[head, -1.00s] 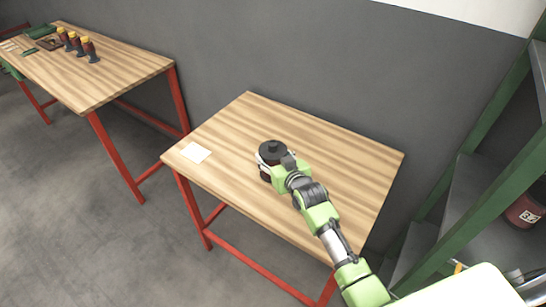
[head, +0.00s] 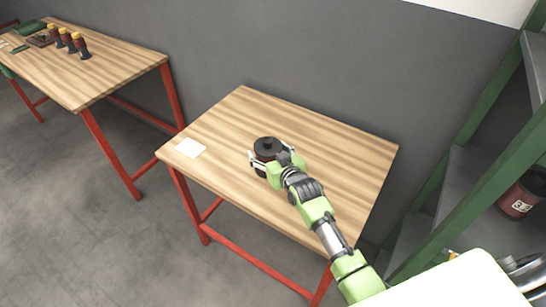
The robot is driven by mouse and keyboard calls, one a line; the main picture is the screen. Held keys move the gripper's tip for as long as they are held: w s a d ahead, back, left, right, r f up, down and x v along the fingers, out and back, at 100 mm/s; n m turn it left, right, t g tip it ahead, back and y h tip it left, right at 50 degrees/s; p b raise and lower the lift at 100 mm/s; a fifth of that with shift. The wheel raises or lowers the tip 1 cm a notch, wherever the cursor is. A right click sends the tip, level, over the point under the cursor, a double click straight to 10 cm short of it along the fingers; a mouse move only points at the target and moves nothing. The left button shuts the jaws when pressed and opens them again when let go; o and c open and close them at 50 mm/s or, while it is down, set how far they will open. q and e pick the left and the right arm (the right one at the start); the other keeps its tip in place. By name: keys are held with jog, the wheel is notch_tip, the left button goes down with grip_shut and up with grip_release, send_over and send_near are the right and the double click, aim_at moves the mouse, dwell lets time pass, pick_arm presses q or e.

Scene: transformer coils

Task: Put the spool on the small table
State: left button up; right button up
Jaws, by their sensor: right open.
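The spool (head: 267,147) is dark with a round black top and stands upright on the small table (head: 225,125), near its middle. The table has a striped wood top and red legs. My right gripper (head: 262,163) is at the spool's near side, with its fingers open around it. The arm hides part of the spool's lower right side. My left gripper is not in view.
A white paper (head: 190,148) lies at the table's left corner. A green-framed shelf (head: 470,185) on the right holds a dark red spool (head: 520,196).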

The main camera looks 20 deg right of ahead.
jog(key=v, duration=1.2)
jog(key=shift+b, duration=0.3)
jog(key=shift+f, duration=0.1)
